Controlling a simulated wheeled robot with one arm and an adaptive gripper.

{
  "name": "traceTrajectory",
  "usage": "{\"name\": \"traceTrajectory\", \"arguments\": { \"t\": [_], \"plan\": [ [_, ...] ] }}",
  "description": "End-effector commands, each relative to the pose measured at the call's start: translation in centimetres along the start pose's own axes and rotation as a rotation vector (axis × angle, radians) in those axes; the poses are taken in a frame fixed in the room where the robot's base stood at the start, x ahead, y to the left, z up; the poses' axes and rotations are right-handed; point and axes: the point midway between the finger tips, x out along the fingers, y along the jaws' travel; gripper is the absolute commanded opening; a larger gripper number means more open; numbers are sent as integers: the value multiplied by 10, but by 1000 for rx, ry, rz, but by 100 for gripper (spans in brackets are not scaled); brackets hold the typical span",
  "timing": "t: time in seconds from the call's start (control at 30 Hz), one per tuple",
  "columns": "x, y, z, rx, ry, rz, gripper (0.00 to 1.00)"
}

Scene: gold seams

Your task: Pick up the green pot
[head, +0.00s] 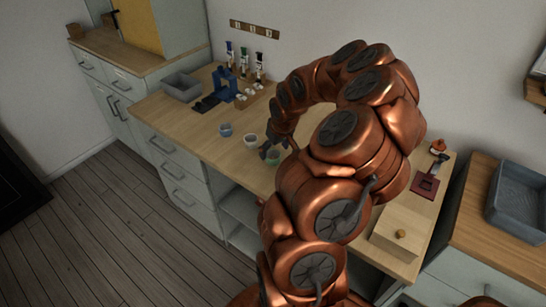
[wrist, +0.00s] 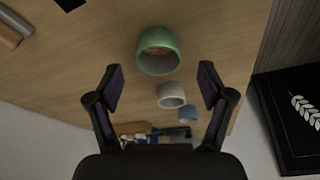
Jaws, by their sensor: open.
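The green pot (wrist: 158,52) is a small round cup standing on the wooden counter in the wrist view, ahead of my gripper and a little above the line between the fingertips. In the head view the green pot (head: 273,157) shows only partly, beside my gripper (head: 275,151), which is low over the counter. My gripper (wrist: 160,85) is open, with its two dark fingers spread wide and nothing between the pads. The fingers appear apart from the pot.
A white pot (head: 250,140) and a blue pot (head: 225,130) stand in a row left of the green one. A grey bin (head: 182,87), a blue stand (head: 226,84) and several bottles are farther back. A wooden box (head: 397,238) lies at the right.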

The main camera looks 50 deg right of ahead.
Motion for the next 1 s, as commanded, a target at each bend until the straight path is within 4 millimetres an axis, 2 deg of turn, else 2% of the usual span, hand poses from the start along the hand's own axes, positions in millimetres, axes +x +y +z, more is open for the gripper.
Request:
{"name": "traceTrajectory", "arguments": {
  "t": [0.3,0.67,1.0],
  "plan": [
    [25,2,1,2,-1,0,80],
    [29,2,1,1,0,0,80],
    [29,2,1,1,0,0,45]
  ]
}}
